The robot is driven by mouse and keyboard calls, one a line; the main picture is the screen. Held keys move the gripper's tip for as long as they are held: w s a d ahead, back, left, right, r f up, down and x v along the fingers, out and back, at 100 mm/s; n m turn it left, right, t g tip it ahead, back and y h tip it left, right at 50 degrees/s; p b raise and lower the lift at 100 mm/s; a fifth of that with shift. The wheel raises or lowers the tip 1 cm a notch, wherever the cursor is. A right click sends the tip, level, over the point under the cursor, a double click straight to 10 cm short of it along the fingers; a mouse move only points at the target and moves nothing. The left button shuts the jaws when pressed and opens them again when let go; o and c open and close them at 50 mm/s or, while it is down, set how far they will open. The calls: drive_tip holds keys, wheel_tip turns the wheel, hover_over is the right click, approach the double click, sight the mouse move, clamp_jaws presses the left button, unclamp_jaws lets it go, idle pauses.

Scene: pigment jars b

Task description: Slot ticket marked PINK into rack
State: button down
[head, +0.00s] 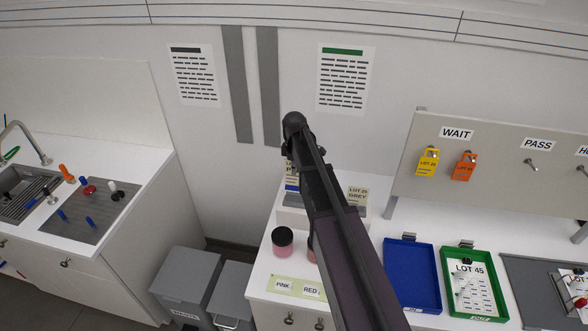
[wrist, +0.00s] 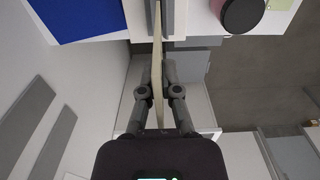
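In the wrist view my gripper (wrist: 156,72) is shut on a thin beige ticket (wrist: 157,48), seen edge-on between the fingers. The ticket's far end is beside a grey block at the top; I cannot tell whether it is inside a slot. In the head view a ticket (head: 290,180) under my gripper shows only part of its lettering, starting with P; my arm hides the rest. A beige ticket reading LOT 25 GREY (head: 357,194) stands upright at the rack (head: 292,200), which my arm partly hides.
A pink jar with a dark lid (head: 282,242) stands in front of the rack, behind PINK and RED labels (head: 297,288). A blue tray (head: 411,275) and a green tray (head: 473,282) lie to the right. The WAIT and PASS board (head: 500,170) stands behind them.

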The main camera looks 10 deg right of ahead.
sight(294, 177)
drive_tip(key=shift+f, duration=0.15)
drive_tip(key=shift+f+b, duration=1.9)
drive_tip(key=shift+b, duration=0.15)
drive_tip(key=shift+f+b, duration=2.1)
drive_tip(key=shift+f, duration=0.05)
drive_tip(key=c, duration=0.7)
unclamp_jaws()
drive_tip(key=shift+a, duration=0.1)
drive_tip(key=shift+r, duration=0.15)
drive_tip(key=shift+r+p, duration=2.95)
drive_tip(key=shift+p, duration=0.1)
drive_tip(key=shift+r, duration=0.1)
